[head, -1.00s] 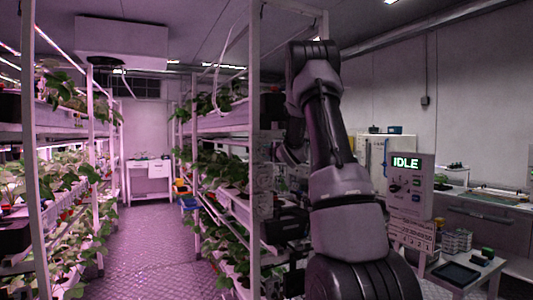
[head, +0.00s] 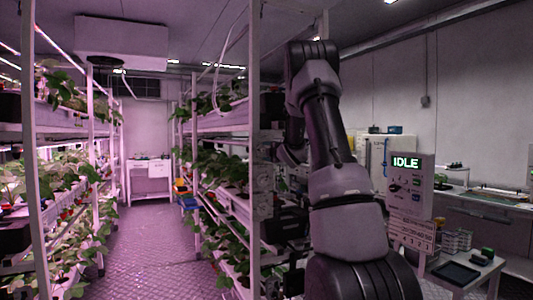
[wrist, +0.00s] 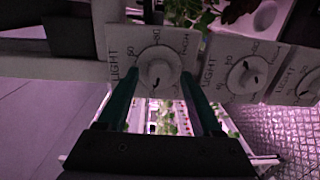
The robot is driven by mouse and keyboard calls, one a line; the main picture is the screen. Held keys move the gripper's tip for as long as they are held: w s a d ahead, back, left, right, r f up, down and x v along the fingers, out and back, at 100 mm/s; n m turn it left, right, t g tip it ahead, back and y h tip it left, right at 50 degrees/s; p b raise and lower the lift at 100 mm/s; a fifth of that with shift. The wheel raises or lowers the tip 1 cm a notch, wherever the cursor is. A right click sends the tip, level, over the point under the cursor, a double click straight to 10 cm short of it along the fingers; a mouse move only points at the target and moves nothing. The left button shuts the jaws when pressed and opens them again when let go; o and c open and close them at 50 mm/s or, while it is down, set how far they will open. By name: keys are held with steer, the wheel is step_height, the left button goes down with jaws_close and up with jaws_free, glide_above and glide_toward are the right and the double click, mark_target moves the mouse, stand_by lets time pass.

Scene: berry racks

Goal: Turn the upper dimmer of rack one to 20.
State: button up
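In the wrist view a white plate with a round dimmer dial (wrist: 158,72) lies straight ahead, marked LIGHT and HIGH with numbers around a pale knob. A small dark mark shows on the knob's lower part; the exact setting cannot be read. My gripper (wrist: 159,76) has its two dark green fingers spread, one on each side of the knob, with gaps between. Whether the tips reach the knob's depth cannot be told. In the head view my arm hides the rack end, and the gripper and dial are out of sight.
A second dial (wrist: 247,75) and a third dial (wrist: 305,82) stand to the right in the wrist view. Plant racks (head: 90,180) line the aisle (head: 160,240) in the head view. A control box (head: 405,185) reading IDLE stands right of my arm.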

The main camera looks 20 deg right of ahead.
steer(key=s, duration=1)
steer(key=shift+s+r, duration=0.15)
steer(key=shift+s, duration=0.25)
steer(key=s+a+r+m+g+h, duration=0.2)
steer(key=s+a+m, duration=0.1)
steer(key=s+m, duration=0.3)
steer(key=s+a+r+m+g+h, duration=0.1)
steer(key=s+a+r+m+g, duration=0.1)
steer(key=s+m, duration=0.4)
steer(key=s+a+f+m+g+y, duration=0.1)
steer(key=s+a+f+m+g, duration=0.1)
steer(key=s+a, duration=0.3)
steer(key=s+a+f+m+g+y, duration=0.2)
steer(key=s+a+m, duration=0.3)
steer(key=s, duration=0.7)
steer(key=s+a+f+m+g+y, duration=0.1)
steer(key=s+a+f+m+g, duration=0.1)
steer(key=s+a, duration=0.5)
steer(key=shift+s+m+g+y, duration=0.3)
steer(key=shift+s+m+g, duration=0.1)
steer(key=shift+s+m, duration=0.4)
steer(key=shift+d, duration=0.1)
